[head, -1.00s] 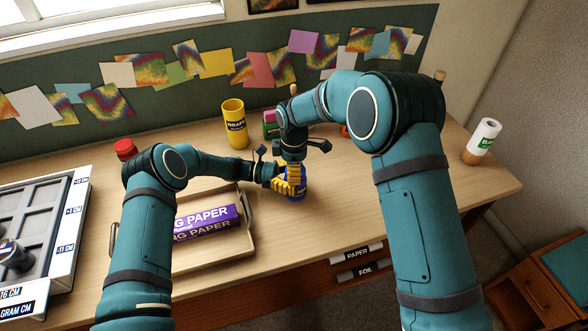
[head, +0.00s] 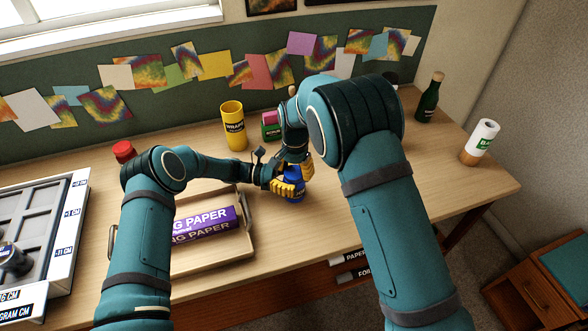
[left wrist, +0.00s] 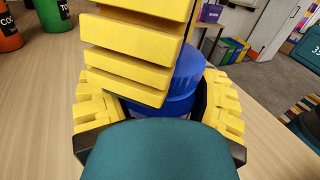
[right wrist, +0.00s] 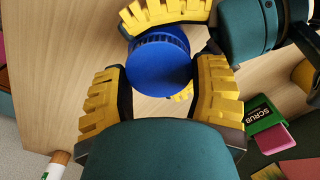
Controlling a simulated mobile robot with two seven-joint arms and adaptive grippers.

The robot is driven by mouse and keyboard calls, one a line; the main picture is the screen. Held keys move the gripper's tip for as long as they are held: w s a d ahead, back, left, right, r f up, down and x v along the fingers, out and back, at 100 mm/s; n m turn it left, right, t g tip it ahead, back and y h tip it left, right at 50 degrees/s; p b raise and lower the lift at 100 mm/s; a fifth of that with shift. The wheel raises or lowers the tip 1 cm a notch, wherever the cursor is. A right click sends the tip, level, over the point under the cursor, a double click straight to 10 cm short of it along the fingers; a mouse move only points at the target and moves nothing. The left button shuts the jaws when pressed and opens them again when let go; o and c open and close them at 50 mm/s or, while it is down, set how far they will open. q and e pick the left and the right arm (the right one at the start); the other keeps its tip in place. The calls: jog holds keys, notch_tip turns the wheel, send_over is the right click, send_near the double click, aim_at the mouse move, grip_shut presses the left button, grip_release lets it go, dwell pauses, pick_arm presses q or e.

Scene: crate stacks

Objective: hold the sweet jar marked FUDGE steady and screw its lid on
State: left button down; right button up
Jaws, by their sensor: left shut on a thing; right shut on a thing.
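The blue sweet jar (head: 295,199) stands upright on the table, its body between the yellow fingers of my left gripper (head: 288,187). The jar's blue body (left wrist: 170,104) also shows between those fingers in the left wrist view. My right gripper (head: 298,170) comes down from above and is shut on the blue, ribbed lid (right wrist: 160,62). The lid (left wrist: 190,65) sits at the top of the jar in the left wrist view, partly behind a right finger. I cannot read the jar's marking, and the fingers hide whether the lid is fully seated.
A tray (head: 248,215) with a purple wrapping-paper box (head: 205,224) lies left of the jar. A yellow canister (head: 234,126) and a green scrub box (head: 270,132) stand behind. The table right of the jar is partly clear.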

jog(key=m, duration=0.8)
jog(key=shift+s+m, duration=0.15)
jog(key=shift+m, duration=0.15)
jog(key=m, duration=0.4)
jog(key=shift+s+d, duration=0.1)
jog(key=m, duration=0.3)
jog(key=shift+m, duration=0.3)
jog(key=o, duration=0.8)
notch_tip(320, 180, up, 12)
